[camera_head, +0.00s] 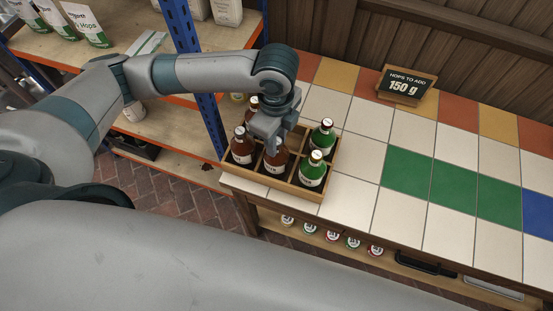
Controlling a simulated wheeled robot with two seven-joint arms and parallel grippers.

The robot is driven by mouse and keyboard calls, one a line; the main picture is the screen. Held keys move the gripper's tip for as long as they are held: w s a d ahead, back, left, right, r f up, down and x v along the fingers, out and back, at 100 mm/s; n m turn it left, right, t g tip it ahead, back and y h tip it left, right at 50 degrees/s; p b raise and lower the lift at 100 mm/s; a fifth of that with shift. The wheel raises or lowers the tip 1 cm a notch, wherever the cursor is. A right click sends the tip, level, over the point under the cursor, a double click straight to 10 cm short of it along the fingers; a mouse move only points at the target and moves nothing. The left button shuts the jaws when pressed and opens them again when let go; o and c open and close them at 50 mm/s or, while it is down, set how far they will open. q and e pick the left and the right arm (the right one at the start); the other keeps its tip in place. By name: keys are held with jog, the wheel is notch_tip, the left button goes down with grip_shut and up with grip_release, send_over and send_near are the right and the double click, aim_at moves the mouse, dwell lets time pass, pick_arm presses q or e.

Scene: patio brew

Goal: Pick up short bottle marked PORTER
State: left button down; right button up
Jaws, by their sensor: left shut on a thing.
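A wooden crate (310,192) with compartments stands on the tiled counter's left end. It holds short brown bottles and two green bottles, one at the back right (322,135) and one at the front right (313,170). My left gripper (274,143) points down into the crate, shut on the neck of the front-middle brown bottle (276,161). That bottle is upright, still among the others. Another brown bottle (242,148) is at the front left, and one (253,106) is behind it, partly hidden by my gripper. The labels are too small to read. My right gripper is not in view.
A sign (406,84) reading "HOPS TO ADD 150 g" stands at the counter's back. The tiles (440,140) to the crate's right are clear. A blue-post shelf (184,45) with bags stands close to the left. Capped bottles (332,236) sit under the counter.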

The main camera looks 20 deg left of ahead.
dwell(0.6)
pick_arm(q)
jog(key=shift+r+b, duration=0.85)
jog(key=shift+r, duration=4.15)
jog(key=shift+w, duration=0.2)
